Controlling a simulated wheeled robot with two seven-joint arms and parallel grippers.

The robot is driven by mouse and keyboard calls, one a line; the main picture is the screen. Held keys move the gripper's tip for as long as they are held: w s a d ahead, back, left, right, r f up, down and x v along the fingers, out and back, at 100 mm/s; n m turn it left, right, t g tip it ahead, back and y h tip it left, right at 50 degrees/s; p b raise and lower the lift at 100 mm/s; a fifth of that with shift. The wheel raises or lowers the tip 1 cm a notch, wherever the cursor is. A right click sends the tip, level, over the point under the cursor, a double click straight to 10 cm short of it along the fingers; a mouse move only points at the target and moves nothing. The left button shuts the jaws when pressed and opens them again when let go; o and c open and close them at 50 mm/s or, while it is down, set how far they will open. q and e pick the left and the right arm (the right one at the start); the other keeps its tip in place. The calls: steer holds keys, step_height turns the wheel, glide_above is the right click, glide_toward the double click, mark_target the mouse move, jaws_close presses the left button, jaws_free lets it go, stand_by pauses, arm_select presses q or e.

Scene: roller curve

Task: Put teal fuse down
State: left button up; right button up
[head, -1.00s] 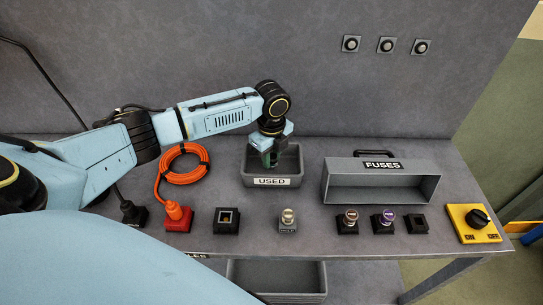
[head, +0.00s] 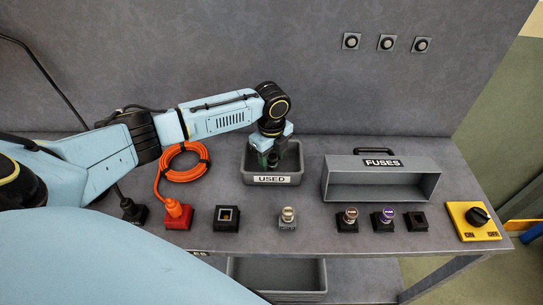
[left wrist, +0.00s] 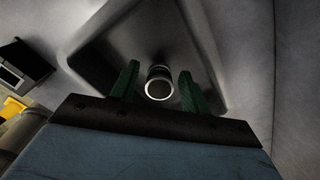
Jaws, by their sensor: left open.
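My left gripper (head: 272,150) points down into the grey USED bin (head: 292,180) at the back middle of the bench. Its green fingers are open. In the left wrist view, a dark cylinder with a pale ring end (left wrist: 159,84), likely the fuse, sits between the spread fingers with a gap on each side. It is inside the bin; its teal colour does not show, and I cannot tell if it touches the floor. In the head view the fuse (head: 273,160) is small and partly hidden by the gripper. My right gripper is not in view.
A grey FUSES box (head: 380,193) stands to the right. An orange cable coil (head: 183,175) lies left.

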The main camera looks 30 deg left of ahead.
mark_target(272, 156)
arm_select(q)
steer(key=shift+r, duration=0.1)
step_height(272, 156, up, 13)
stand_by(0.4)
stand_by(0.4)
